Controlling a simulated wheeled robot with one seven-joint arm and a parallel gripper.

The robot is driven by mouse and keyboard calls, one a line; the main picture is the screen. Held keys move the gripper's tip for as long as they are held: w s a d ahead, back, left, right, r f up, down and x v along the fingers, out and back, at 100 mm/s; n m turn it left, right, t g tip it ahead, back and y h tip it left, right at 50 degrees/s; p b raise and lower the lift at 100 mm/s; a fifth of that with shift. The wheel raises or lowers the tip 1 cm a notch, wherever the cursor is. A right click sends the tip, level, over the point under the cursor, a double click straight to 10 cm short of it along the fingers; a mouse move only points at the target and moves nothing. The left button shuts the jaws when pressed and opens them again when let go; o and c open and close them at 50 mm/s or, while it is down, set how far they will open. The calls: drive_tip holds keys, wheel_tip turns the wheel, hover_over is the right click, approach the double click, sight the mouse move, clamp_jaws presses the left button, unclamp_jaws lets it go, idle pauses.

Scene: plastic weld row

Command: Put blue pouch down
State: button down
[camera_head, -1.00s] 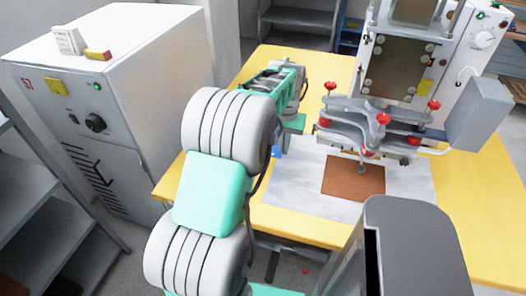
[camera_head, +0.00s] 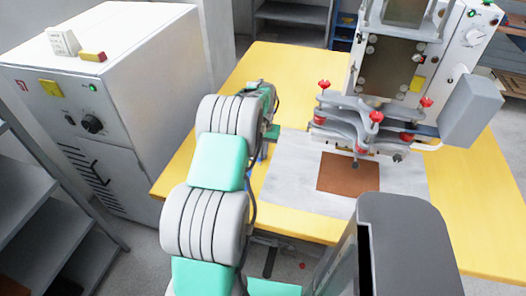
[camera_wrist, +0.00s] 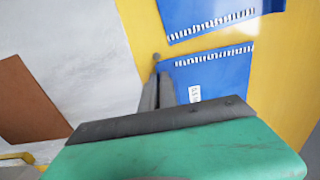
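In the wrist view, a blue pouch (camera_wrist: 208,75) with a row of white marks along its top edge and a small white label lies against my dark fingers. My gripper (camera_wrist: 155,62) looks shut on its left edge, with the fingers close together; their grip on the pouch is partly hidden. The pouch is low over the yellow table (camera_wrist: 285,75), and whether it touches is unclear. A second blue pouch (camera_wrist: 215,14) lies just beyond, a narrow yellow gap between them. In the head view, my arm hides most of the gripper, and only a sliver of blue shows beside it.
A white sheet (camera_head: 290,185) with a brown square (camera_head: 349,175) lies right of my gripper, under the welding press (camera_head: 375,120) with red knobs. A white cabinet (camera_head: 120,80) stands left of the table. Bare yellow table (camera_head: 262,75) shows behind my arm.

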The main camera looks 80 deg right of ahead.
drive_tip(key=c, duration=1.6)
unclamp_jaws()
drive_tip(key=shift+c, duration=0.2)
wheel_tip(320, 180, up, 12)
drive_tip(key=w+a+r+n, duration=0.25)
drive_tip(key=w+a, duration=0.25)
drive_tip(key=w, duration=0.5)
drive_tip(key=w+a+r+n, duration=0.25)
drive_tip(key=w+a, duration=0.25)
drive_tip(key=w, duration=0.5)
drive_tip(key=w+a+r+n+t+h, duration=0.1)
drive_tip(key=w+a+n, duration=0.1)
drive_tip(key=w+a, duration=0.45)
drive_tip(key=w+a+r+n, duration=0.2)
drive_tip(key=w+a+n, duration=0.15)
drive_tip(key=a, duration=0.65)
drive_tip(key=s+a+f+n+t+y, duration=0.1)
drive_tip(key=a+n, duration=0.7)
drive_tip(key=a, duration=2.2)
wheel_tip(320, 180, down, 3)
drive_tip(key=shift+s+a+r+n+t+b, duration=0.15)
drive_tip(key=shift+s+n+t+b, duration=0.3)
drive_tip(key=shift+s, duration=0.5)
